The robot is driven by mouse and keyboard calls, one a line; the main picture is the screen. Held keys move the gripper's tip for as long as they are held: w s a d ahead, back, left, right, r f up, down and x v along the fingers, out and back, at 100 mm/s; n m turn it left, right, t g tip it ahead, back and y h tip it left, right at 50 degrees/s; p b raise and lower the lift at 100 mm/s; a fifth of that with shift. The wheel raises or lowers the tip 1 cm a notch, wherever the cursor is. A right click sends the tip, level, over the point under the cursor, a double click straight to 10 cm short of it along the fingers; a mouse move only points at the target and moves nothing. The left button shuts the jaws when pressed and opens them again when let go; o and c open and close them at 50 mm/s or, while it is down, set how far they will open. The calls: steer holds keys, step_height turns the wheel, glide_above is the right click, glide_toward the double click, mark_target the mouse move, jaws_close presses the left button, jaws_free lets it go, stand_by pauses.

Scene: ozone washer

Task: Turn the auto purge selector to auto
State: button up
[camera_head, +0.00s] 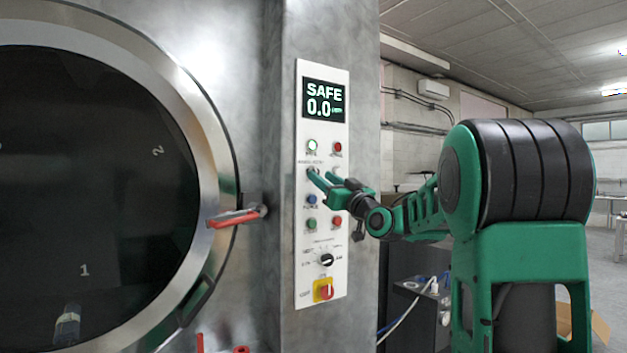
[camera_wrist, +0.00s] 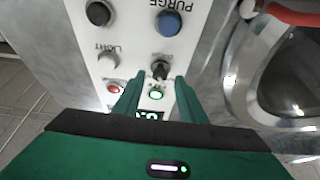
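The auto purge selector (camera_wrist: 160,69) is a small black knob on the white control panel (camera_wrist: 125,45). In the wrist view it lies between and just beyond my fingertips. My gripper (camera_wrist: 159,80) is open, with one green finger on each side of the knob's line; contact is not clear. In the head view my gripper (camera_head: 318,175) reaches the panel from the right at the upper control rows and mostly covers the selector (camera_head: 311,172). A small label above it is too small to read surely. Which way the knob points cannot be told.
Near the selector are a lit green button (camera_wrist: 156,95), a red button (camera_wrist: 113,90), the grey light knob (camera_wrist: 108,60) and a blue purge button (camera_wrist: 169,23). The display (camera_head: 325,100) reads SAFE 0.0. A round door (camera_head: 215,150) with a red handle (camera_head: 234,218) stands left.

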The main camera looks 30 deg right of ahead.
steer(key=shift+x, duration=1.4)
